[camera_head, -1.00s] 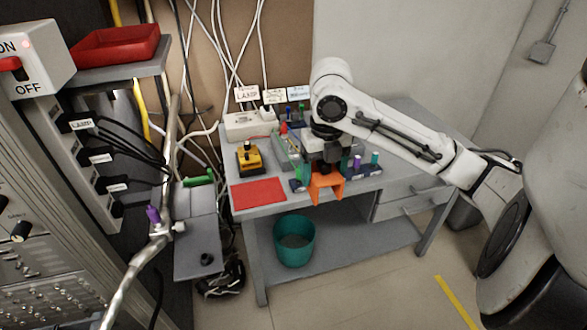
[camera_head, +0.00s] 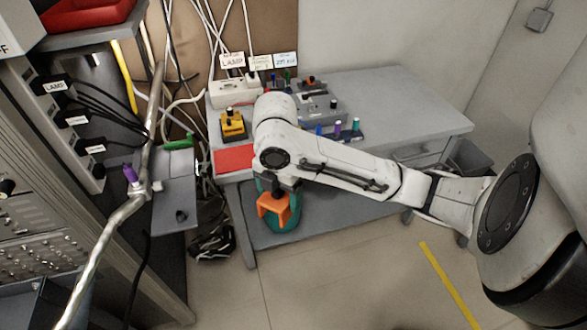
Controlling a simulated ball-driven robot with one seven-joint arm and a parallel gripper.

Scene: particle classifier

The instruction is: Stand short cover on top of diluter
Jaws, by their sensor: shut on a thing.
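An orange arch-shaped piece (camera_head: 273,207), which I take to be the short cover, hangs below the dark end of my arm. My gripper (camera_head: 284,186) is shut on it and holds it in front of the table's front edge, above the teal bin. The jaw tips are too small to make out clearly. Which device is the diluter I cannot tell for sure. A grey device (camera_head: 323,108) stands on the table behind my arm, and a smaller dark device with an orange knob (camera_head: 309,83) stands behind that.
The grey table (camera_head: 410,95) has free room on its right. A yellow block with a black knob (camera_head: 232,125), a red mat (camera_head: 233,157), a white power strip (camera_head: 235,92) and small coloured vials (camera_head: 338,131) are on it. The teal bin (camera_head: 286,222) is partly hidden.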

